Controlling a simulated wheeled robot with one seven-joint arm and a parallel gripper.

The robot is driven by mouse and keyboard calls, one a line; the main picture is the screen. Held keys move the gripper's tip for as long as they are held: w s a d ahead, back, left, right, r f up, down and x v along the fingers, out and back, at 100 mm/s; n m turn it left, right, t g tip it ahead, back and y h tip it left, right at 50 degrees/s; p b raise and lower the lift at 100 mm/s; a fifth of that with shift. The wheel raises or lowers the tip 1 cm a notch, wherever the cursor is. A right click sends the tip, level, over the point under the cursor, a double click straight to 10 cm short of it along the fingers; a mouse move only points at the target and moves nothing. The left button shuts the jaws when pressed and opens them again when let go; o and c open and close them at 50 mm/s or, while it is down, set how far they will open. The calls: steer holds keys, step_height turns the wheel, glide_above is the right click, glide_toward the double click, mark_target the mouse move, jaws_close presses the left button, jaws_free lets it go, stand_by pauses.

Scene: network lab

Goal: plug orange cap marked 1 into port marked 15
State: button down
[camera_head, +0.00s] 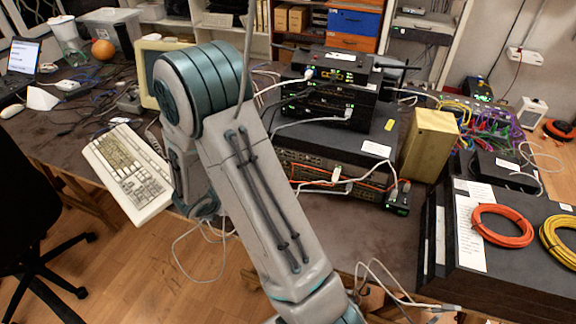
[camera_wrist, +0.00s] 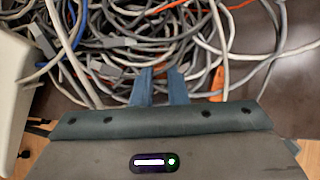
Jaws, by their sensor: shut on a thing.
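In the wrist view my gripper (camera_wrist: 160,75) has its two blue-grey fingers close together over a tangle of cables (camera_wrist: 115,50). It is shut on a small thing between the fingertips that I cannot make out. A small orange piece (camera_wrist: 217,84) shows just right of the fingers, apart from them; I can read no number on it. In the head view a stack of black network devices (camera_head: 335,110) with ports and plugged cables stands on the table. No port number, 15 included, is legible. The gripper is not visible in the head view.
A yellow box (camera_head: 429,144) stands right of the stack. Orange (camera_head: 502,226) and yellow (camera_head: 560,240) cable coils lie on a dark box at the right. Loose grey cables (camera_head: 385,285) hang near the front.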

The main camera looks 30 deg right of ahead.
steer(key=shift+r, duration=0.15)
steer(key=shift+r+p, duration=2)
steer(key=shift+r, duration=0.4)
steer(key=c, duration=2)
jaws_free()
jaws_close()
